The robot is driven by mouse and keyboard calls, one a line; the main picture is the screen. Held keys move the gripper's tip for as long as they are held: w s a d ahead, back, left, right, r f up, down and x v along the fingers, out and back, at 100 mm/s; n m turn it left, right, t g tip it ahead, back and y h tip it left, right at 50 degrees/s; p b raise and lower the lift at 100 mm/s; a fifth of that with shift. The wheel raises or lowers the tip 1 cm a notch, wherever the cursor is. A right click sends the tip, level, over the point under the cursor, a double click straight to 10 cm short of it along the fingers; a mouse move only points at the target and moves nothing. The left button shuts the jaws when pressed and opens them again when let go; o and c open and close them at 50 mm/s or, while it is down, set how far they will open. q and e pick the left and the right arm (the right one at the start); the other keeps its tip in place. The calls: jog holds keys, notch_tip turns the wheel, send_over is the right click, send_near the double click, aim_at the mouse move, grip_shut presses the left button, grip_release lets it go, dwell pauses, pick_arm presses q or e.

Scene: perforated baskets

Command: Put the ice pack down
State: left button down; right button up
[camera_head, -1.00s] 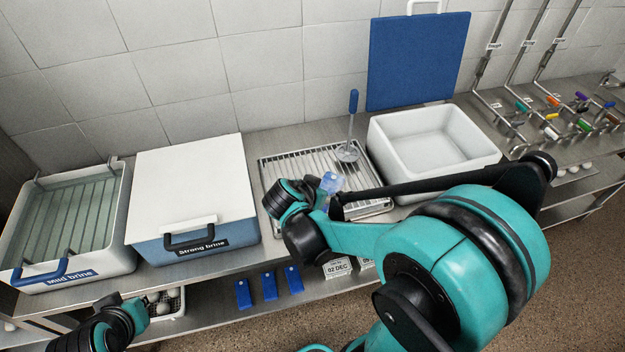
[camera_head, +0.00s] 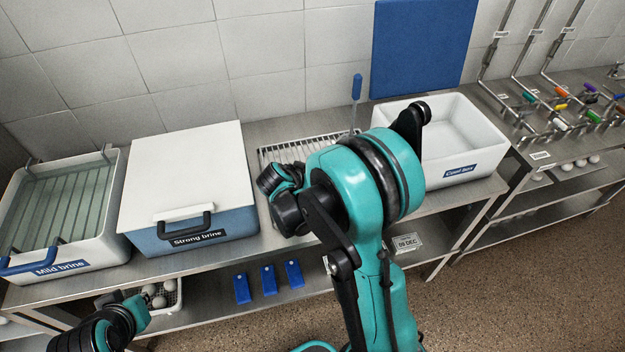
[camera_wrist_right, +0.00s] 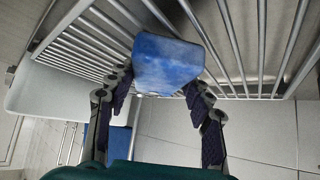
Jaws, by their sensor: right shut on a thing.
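The ice pack (camera_wrist_right: 168,66) is a blue block, seen in the right wrist view. My right gripper (camera_wrist_right: 158,84) is shut on it, with a finger at each side. The metal bars of a rack (camera_wrist_right: 240,45) fill the view behind the pack; I cannot tell whether the pack touches them. In the head view my right arm hides the pack and the gripper's fingers, in front of the draining rack (camera_head: 283,153). My left arm's end (camera_head: 125,315) is at the lower left; its fingers cannot be made out.
The closed Strong brine box (camera_head: 190,175) and open Mild brine tub (camera_head: 112,225) stand left of the rack. A blue-handled tool (camera_head: 356,88) stands upright behind my arm.

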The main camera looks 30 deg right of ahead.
jog(key=shift+f, duration=0.1)
jog(key=o, duration=1.3)
jog(key=shift+a+r, duration=0.1)
jog(key=shift+r, duration=0.2)
jog(key=p+v, duration=0.3)
jog(key=v, duration=0.9)
jog(key=s+a+r+n+t+y, duration=0.1)
jog(key=s+a+r+n+y, duration=0.1)
jog(key=s+n, duration=0.4)
jog(key=s+a+r+n+t+y, duration=0.1)
jog(key=s+a+r+n+y, duration=0.2)
jog(key=s, duration=0.5)
jog(key=shift+s+a+r+n+y, duration=0.2)
jog(key=shift+a+n+y, duration=0.6)
jog(key=shift+n+y, duration=0.55)
